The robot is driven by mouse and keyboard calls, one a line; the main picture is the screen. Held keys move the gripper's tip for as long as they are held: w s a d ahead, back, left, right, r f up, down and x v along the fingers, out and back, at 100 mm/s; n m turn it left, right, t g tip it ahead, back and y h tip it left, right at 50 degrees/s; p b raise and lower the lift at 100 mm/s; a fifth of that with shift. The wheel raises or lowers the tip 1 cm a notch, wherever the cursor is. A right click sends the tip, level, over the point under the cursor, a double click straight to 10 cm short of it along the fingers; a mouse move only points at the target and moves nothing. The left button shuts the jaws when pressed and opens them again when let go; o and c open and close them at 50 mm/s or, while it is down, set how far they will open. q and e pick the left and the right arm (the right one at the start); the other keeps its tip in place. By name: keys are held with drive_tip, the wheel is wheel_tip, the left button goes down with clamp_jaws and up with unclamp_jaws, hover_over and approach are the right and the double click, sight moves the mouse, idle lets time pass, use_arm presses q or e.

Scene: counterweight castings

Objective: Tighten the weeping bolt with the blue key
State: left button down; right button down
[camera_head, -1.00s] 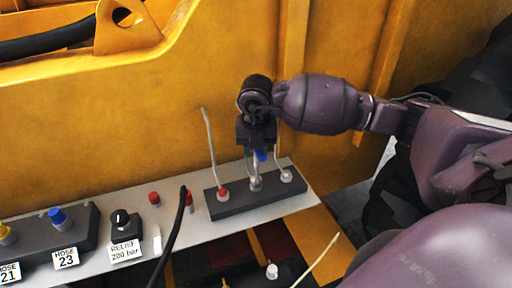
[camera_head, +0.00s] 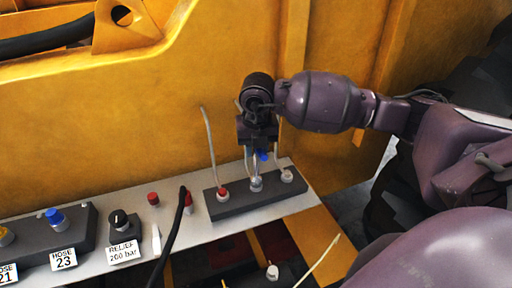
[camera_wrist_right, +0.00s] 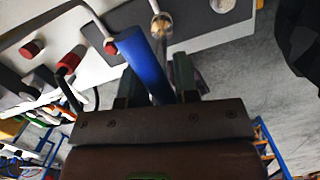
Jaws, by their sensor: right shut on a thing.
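My right gripper (camera_head: 259,148) points down over the dark block (camera_head: 235,205) at the right end of the grey shelf. It is shut on the blue key, whose blue part (camera_head: 263,156) shows just below the jaws. In the right wrist view, the blue key (camera_wrist_right: 145,62) runs out between the fingers, beside a thin metal rod (camera_wrist_right: 163,70). That rod leads to the middle fitting (camera_wrist_right: 161,24), which looks brownish; it also shows in the head view (camera_head: 256,184). I cannot tell whether the key's tip is seated, or which bolt weeps. My left gripper is not in view.
A red fitting (camera_head: 222,195) with a tall thin rod and a pale fitting (camera_head: 287,175) flank the middle one. A black hose (camera_head: 172,235) rises to a red cap. A relief knob (camera_head: 119,220) and a blue cap (camera_head: 54,217) lie left. The yellow wall (camera_head: 150,130) stands behind.

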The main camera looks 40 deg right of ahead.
drive_tip(key=shift+w+d+r+p, duration=0.15)
drive_tip(key=shift+r+p, duration=0.1)
drive_tip(key=shift+r, duration=0.2)
drive_tip(key=shift+w+a+r+p, duration=0.1)
drive_tip(key=shift+w+r+p, duration=0.1)
drive_tip(key=shift+r, duration=0.25)
drive_tip(key=shift+d+r+p, duration=0.1)
drive_tip(key=shift+r+p, duration=0.35)
drive_tip(key=shift+r, duration=0.5)
drive_tip(key=shift+s+r+p, duration=0.15)
drive_tip(key=shift+r+p, duration=0.15)
drive_tip(key=shift+r, duration=0.4)
drive_tip(key=shift+s+r, duration=0.25)
drive_tip(key=shift+w+f, duration=0.15)
drive_tip(key=shift+f, duration=0.05)
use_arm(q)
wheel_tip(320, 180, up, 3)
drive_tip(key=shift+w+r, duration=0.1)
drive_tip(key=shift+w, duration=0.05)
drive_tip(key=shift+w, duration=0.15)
